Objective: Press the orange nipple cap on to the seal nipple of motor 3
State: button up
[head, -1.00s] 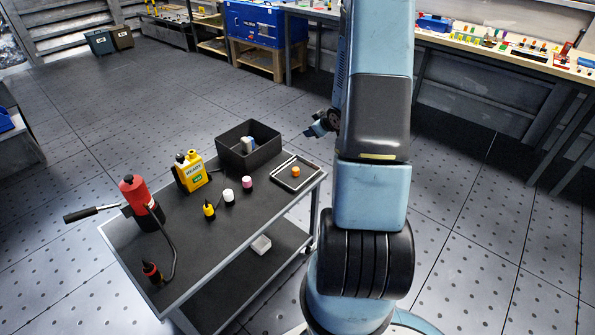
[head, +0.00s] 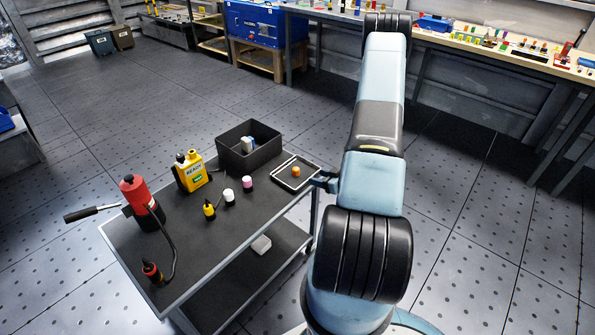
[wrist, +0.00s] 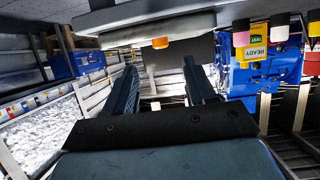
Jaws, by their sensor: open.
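The orange nipple cap (head: 296,171) stands in a small shallow tray (head: 280,180) at the cart's far right corner. In the wrist view, where the cart appears upside down, the orange cap (wrist: 160,43) shows at the top, ahead of my fingers. My gripper (head: 327,181) is just right of the tray, near its height, partly hidden by my arm. In the wrist view my gripper (wrist: 160,64) is open and empty, its two fingers pointing toward the cap and apart from it. I cannot make out motor 3 or its seal nipple.
A workbench (head: 480,50) stands behind. Floor right of my arm is clear.

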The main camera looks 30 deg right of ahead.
aim_at(298, 170)
jog(key=x, duration=0.7)
jog(key=shift+r, duration=0.1)
jog(key=shift+w+r+x, duration=0.1)
jog(key=shift+r+x, duration=0.1)
jog(key=shift+x, duration=1.15)
jog(key=shift+w+r+x, duration=0.1)
jog(key=shift+r+x, duration=0.1)
jog(key=shift+x, duration=1.15)
jog(key=shift+d, duration=0.1)
jog(key=shift+c, duration=0.3)
jog(key=c, duration=0.9)
jog(key=shift+c, duration=0.2)
jog(key=shift+r, duration=0.15)
